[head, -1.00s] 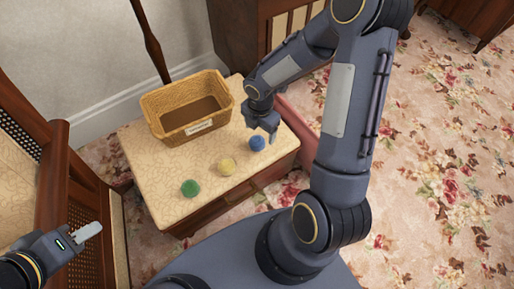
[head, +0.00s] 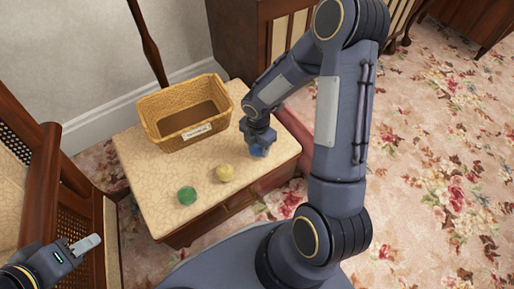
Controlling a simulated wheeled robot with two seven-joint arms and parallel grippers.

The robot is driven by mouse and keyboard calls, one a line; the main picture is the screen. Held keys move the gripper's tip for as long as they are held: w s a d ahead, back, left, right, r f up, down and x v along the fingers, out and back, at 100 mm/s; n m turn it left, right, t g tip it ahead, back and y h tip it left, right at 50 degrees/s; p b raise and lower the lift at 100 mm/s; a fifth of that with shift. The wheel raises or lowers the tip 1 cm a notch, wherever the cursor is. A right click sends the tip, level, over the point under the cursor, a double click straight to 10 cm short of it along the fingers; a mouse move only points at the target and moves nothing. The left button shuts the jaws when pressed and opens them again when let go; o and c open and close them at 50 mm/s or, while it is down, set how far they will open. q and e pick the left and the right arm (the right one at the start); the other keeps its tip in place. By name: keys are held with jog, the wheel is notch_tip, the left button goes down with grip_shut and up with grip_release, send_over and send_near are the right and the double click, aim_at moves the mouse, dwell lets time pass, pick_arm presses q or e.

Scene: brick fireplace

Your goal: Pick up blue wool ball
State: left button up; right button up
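The blue wool ball (head: 257,151) is at the right end of the small table, mostly covered by my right gripper (head: 259,149). The gripper has come down over it with the fingers at the ball's sides. I cannot tell whether the fingers are closed on it. My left gripper (head: 86,243) is at the lower left, away from the table top, next to the wooden chair. Its finger gap cannot be made out.
A yellow ball (head: 225,172) and a green ball (head: 187,195) lie on the table (head: 146,172). A wicker basket (head: 164,127) with a label stands at its back. A wooden chair (head: 52,180) is at left, a dark cabinet (head: 236,40) behind.

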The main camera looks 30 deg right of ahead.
jog(key=c, duration=0.4)
jog(key=shift+r, duration=0.1)
